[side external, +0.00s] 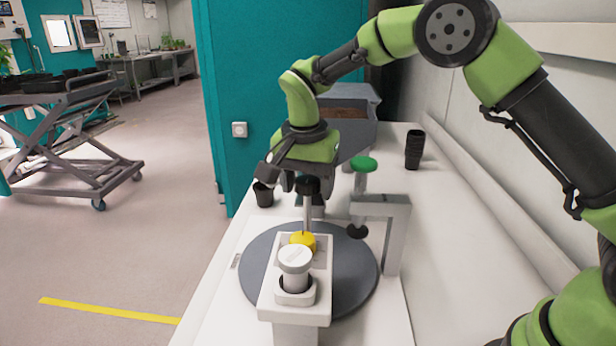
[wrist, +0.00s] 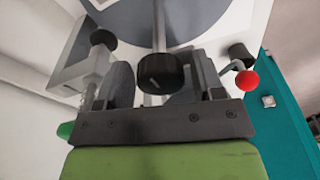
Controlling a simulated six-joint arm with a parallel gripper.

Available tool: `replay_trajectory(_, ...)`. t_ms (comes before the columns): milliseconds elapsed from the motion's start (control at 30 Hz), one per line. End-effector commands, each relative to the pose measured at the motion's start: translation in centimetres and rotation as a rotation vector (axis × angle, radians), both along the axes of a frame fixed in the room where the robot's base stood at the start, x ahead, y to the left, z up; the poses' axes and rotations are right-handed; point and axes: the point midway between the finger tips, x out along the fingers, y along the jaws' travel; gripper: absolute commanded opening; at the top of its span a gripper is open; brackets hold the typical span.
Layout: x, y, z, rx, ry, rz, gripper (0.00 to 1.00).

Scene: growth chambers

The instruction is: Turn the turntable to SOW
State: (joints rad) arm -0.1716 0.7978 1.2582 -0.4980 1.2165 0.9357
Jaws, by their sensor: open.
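The turntable (side external: 350,275) is a dark grey disc on the white bench, with a pale bar across it in the side view. A metal rod topped by a black knob (side external: 308,186) stands over the disc. My gripper (side external: 300,190) is at the knob, pointing down. In the wrist view the black knob (wrist: 158,72) sits between my gripper's (wrist: 162,84) spread jaws, with gaps to both sides. The disc (wrist: 190,15) shows behind it. No SOW mark can be read in either view.
A white-capped jar (side external: 295,266) and a yellow ball (side external: 303,241) are at the bar. A grey bracket (side external: 394,235) with a black knob and a green-topped post (side external: 362,165) stand to the right. A red ball (wrist: 247,80) is right of the jaws. Black pots (side external: 414,150) stand behind.

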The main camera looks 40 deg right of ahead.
Motion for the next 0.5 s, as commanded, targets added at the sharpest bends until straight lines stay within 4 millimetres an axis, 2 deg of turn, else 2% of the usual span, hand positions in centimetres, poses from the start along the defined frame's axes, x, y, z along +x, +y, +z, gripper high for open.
replay_trajectory(500, 0.0, 0.0, 4.9, 0.001, -0.004, 0.001, 0.62)
